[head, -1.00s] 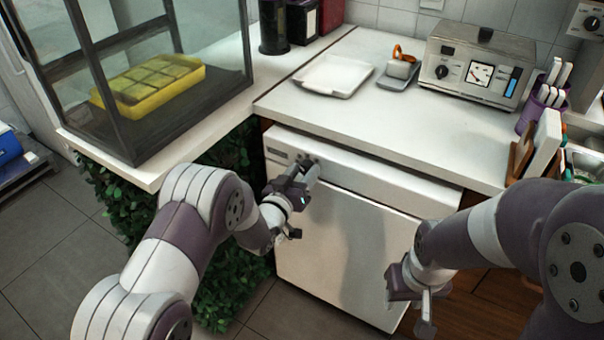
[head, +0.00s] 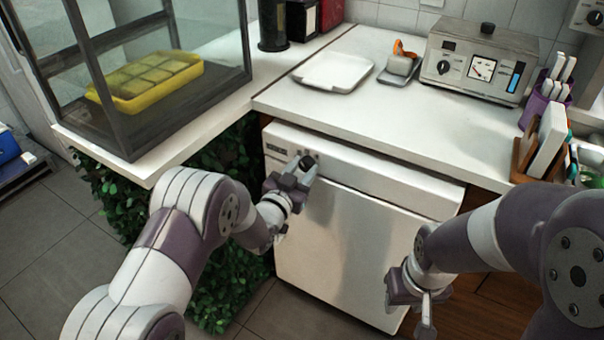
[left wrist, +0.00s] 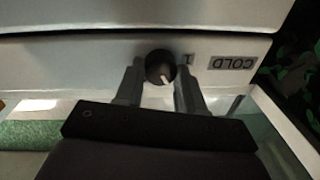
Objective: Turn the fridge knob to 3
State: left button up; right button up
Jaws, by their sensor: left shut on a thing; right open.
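The white fridge (head: 345,235) stands under the counter, door closed. Its small dark round knob (head: 308,159) is on the upper front panel near the left end. In the left wrist view the knob (left wrist: 158,63) sits between the two fingers of my left gripper (left wrist: 160,72), which is shut on it. The knob's white pointer mark faces down in that picture, slightly right. A "1" and an upside-down "COLD" label (left wrist: 233,63) are right of the knob; other numbers are not visible. My right gripper (head: 428,318) is open and empty, low before the fridge's right side.
A white counter (head: 400,125) overhangs the fridge, with a tray (head: 333,73) and a dial machine (head: 478,65) on it. A glass case with a yellow tray (head: 150,85) stands left. Leafy greenery (head: 215,290) is left of the fridge.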

pick_arm(q)
jog(key=shift+m+b, duration=0.8)
jog(key=shift+m, duration=1)
jog(key=o, duration=1)
jog(key=shift+o, duration=0.2)
jog(key=p+v, duration=0.2)
jog(key=v, duration=1)
jog(key=shift+s+a, duration=0.15)
jog(key=shift+s, duration=0.15)
jog(key=shift+f, duration=0.15)
